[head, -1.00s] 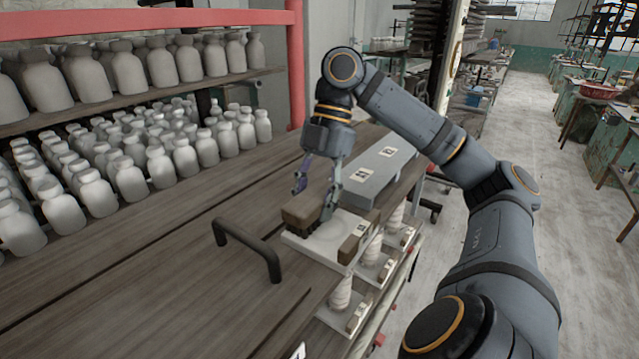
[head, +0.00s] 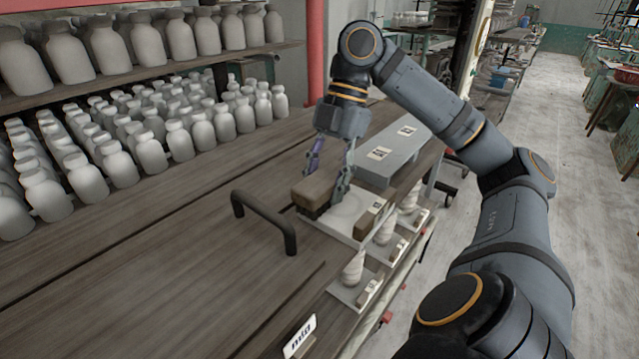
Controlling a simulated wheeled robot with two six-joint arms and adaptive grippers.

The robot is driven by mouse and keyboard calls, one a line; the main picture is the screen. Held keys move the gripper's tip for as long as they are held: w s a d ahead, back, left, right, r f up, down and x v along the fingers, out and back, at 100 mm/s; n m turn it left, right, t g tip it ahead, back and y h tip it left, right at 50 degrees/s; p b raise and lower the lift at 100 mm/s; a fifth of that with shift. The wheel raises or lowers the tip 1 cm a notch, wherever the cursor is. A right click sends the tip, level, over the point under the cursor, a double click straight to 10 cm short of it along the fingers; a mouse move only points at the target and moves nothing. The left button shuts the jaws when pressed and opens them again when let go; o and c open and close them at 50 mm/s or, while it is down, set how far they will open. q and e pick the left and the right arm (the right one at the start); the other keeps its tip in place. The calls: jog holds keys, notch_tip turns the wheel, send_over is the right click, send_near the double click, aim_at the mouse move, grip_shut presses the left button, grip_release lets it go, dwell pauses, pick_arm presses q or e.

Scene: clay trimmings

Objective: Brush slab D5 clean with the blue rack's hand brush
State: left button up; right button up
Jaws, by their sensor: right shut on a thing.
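My right gripper (head: 328,183) is shut on a brush with a brown wooden block (head: 315,193) and dark bristles below. The brush is at the left side of a pale slab (head: 350,209), its bristles at or just above the slab; I cannot tell if they touch. The slab lies at the right edge of the wooden top, with a brown block and a small label (head: 376,207) at its right end. The label is too small to read, so I cannot confirm it is D5. My left gripper is not in view.
A black bar handle (head: 265,220) stands on the wooden top (head: 170,270), left of the slab. A grey labelled box (head: 392,152) is behind the slab. Shelves of white bottles (head: 185,140) fill the left. Lower pale slabs (head: 352,293) stick out below the edge.

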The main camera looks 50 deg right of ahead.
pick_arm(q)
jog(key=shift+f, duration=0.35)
pick_arm(e)
jog(key=shift+d, duration=0.5)
